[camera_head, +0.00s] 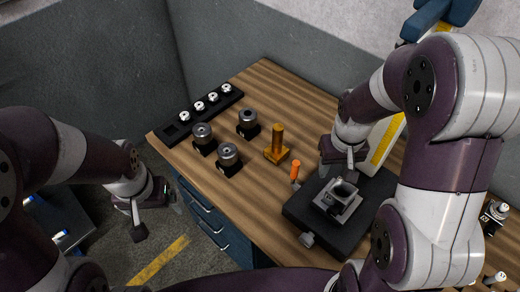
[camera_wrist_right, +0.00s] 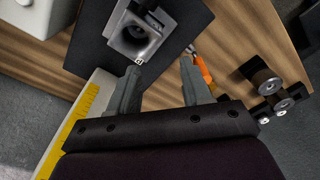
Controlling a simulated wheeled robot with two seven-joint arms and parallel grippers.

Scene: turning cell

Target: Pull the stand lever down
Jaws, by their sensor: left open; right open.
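The stand is a dark base plate (camera_head: 300,213) with a grey metal holder (camera_head: 343,203) on the wooden bench. The stand lever (camera_head: 296,171) has an orange grip and stands up at the plate's far left side. In the right wrist view the orange lever (camera_wrist_right: 203,72) shows just beyond the right fingertip. My right gripper (camera_wrist_right: 161,69) is open and empty, with its fingers apart near the plate's edge and beside the lever, not around it. My left gripper (camera_head: 158,203) is open and empty, over the floor left of the bench, far from the lever.
A yellow block with a post (camera_head: 277,149) stands left of the lever. Several dark cylindrical holders, one of them here (camera_head: 228,156), and a black rack (camera_head: 199,115) with silver pieces are further left. Blue drawers (camera_head: 208,217) are under the bench edge. Bare wood lies around the lever.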

